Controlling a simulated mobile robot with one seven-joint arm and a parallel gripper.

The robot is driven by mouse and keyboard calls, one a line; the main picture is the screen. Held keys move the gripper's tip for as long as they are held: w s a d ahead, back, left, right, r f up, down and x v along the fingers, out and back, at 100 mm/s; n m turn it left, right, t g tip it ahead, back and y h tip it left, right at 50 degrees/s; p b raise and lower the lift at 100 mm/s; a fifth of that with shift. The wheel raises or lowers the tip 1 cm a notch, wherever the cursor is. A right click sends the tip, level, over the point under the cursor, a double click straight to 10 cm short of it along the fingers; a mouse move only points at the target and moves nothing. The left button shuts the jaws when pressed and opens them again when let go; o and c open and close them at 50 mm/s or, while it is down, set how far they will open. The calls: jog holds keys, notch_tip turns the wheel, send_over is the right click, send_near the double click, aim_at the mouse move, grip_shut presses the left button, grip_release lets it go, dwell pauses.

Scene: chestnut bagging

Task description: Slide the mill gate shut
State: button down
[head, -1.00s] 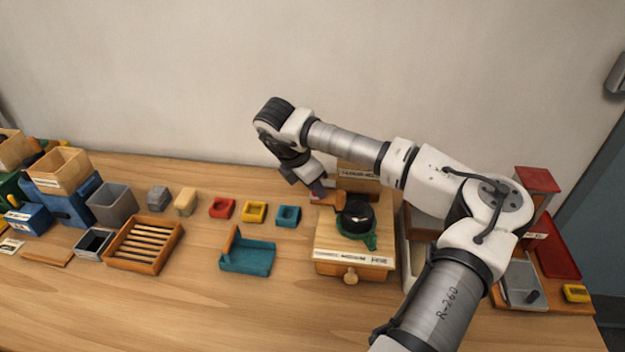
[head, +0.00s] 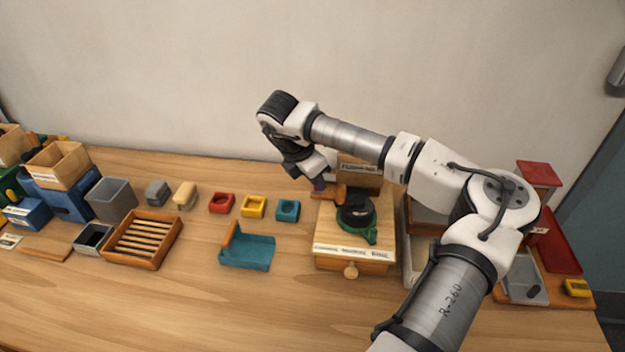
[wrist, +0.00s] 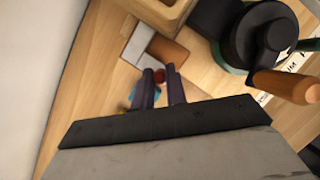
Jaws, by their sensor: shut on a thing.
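My gripper (head: 319,187) is at the mill's back left corner, pointing down. Just past the fingertips lies a flat plate, part brown (wrist: 168,50) and part pale grey (wrist: 138,43), which looks like the gate. How far the gate stands open cannot be told. The mill's wooden handle (wrist: 284,86) is to the right.
A labelled wooden box (head: 359,172) stands behind the mill. Red, yellow and teal (head: 288,210) small trays and a teal holder (head: 247,248) lie to its left. A pale tray (head: 408,262) is close on the right. The front of the table is clear.

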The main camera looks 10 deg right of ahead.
jog(key=shift+s+d+f+b, duration=0.1)
jog(key=shift+s+d+b, duration=0.05)
jog(key=shift+d+b, duration=0.3)
jog(key=shift+s+d+f+b, duration=0.1)
jog(key=shift+s+d+b, duration=0.05)
jog(key=shift+d+b, duration=0.25)
jog(key=shift+s+d+r, duration=0.1)
jog(key=shift+s+d, duration=0.05)
jog(key=shift+d, duration=0.05)
jog(key=shift+r, duration=0.15)
jog(key=c, duration=1.4)
grip_release()
jog(key=shift+d, duration=0.1)
jog(key=shift+r, duration=0.25)
jog(key=b+v, duration=0.4)
jog(key=v, duration=0.9)
jog(key=shift+a, duration=0.3)
